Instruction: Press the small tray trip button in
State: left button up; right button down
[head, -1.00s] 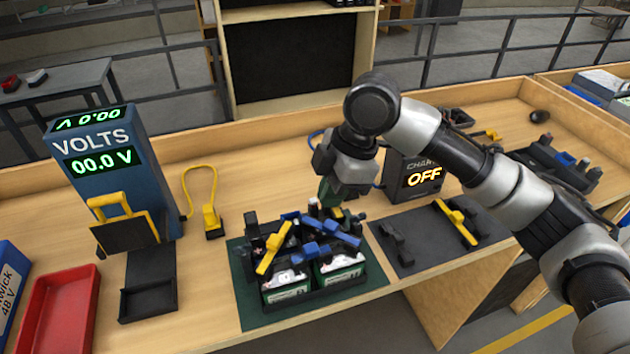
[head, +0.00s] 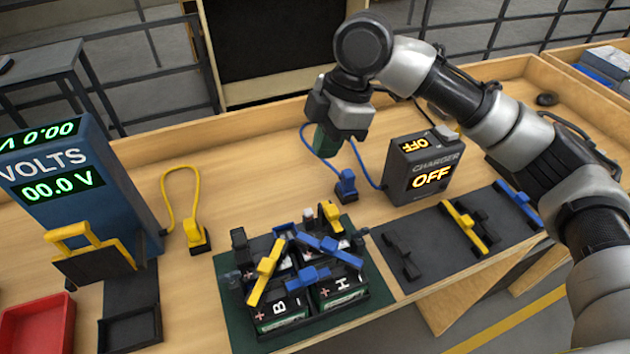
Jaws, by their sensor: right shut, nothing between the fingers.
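I cannot clearly make out a trip button in the head view. A small shallow black tray (head: 131,329) lies at the front left of the bench, in front of the blue volts meter (head: 60,200). My right gripper (head: 328,141) is shut and empty, pointing down above the bench behind the battery holder (head: 355,301). It appears apart from everything. The holder stands on a green mat (head: 238,325) and carries batteries marked B and H, with yellow and blue bars across them. My left gripper is not in view.
A charger (head: 425,168) reading OFF stands right of my right gripper. A blue plug (head: 346,187) with its cable and a yellow plug (head: 196,232) stand on the bench. A dark mat (head: 440,235) holds clamps. A red tray (head: 38,325) is at the left.

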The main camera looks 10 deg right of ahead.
jog(key=p, duration=0.2)
send_over(307, 212)
jog(key=d, duration=0.1)
notch_tip(307, 212, down, 7)
notch_tip(307, 212, down, 6)
jog(key=shift+w+a+r+p, duration=0.1)
jog(key=shift+w+r+p, duration=0.1)
jog(key=shift+p, duration=0.75)
jog(key=shift+s+f, duration=0.1)
jog(key=shift+f, duration=0.3)
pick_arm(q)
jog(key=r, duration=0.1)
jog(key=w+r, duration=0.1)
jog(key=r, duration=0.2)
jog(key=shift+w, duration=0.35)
pick_arm(e)
jog(key=shift+f, duration=0.15)
